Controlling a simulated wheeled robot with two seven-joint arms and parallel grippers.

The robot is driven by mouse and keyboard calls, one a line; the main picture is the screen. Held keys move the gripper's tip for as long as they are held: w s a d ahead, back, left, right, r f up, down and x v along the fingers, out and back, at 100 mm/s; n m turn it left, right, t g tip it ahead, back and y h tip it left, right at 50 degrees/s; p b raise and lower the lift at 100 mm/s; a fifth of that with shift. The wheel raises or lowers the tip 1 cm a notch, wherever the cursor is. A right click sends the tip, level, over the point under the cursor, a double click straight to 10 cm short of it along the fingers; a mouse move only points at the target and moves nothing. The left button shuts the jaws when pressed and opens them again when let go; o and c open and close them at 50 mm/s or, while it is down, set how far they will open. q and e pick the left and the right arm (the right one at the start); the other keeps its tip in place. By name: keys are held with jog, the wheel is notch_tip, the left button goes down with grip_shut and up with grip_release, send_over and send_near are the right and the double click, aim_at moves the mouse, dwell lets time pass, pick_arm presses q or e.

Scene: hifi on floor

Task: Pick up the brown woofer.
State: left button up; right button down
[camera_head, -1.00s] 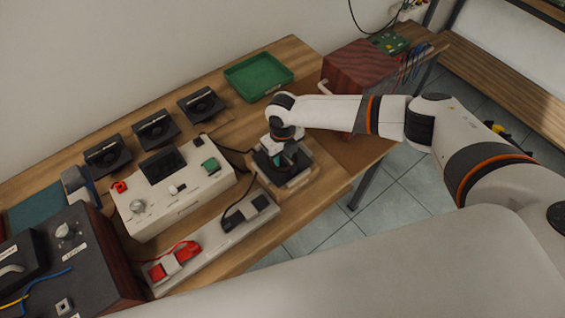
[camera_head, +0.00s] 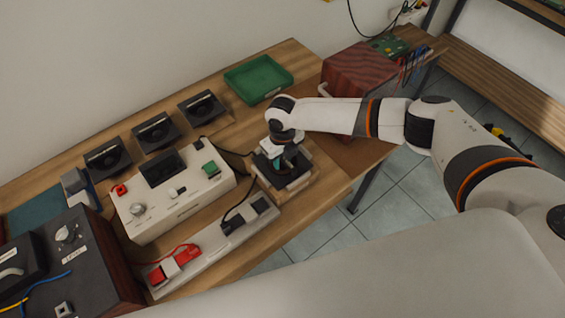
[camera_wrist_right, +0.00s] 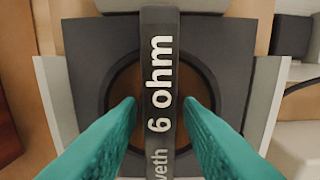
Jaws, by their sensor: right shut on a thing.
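The brown woofer (camera_wrist_right: 126,84) fills the middle of the right wrist view. It has a dark square frame, a brown cone and a dark bar across it marked "6 ohm". My right gripper (camera_wrist_right: 160,108) has its teal fingers on both sides of this bar and is shut on it. In the head view the woofer (camera_head: 266,169) shows as a dark square under my right gripper (camera_head: 289,158), partly hidden by it, over a light wooden stand (camera_head: 290,190) near the table's front edge. I cannot tell whether it touches the stand. My left gripper is not in view.
Several similar black speakers stand along the back, one here (camera_head: 202,106). A white control box (camera_head: 185,205) and a power strip (camera_head: 225,235) lie left of the stand. A green tray (camera_head: 258,78) and a red-brown cabinet (camera_head: 365,72) stand behind.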

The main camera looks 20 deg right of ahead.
jog(key=shift+r, duration=0.4)
notch_tip(320, 180, up, 9)
jog(key=shift+w+r+b, duration=0.1)
jog(key=shift+r+b, duration=0.1)
jog(key=shift+b, duration=0.5)
jog(key=shift+r+p, duration=0.55)
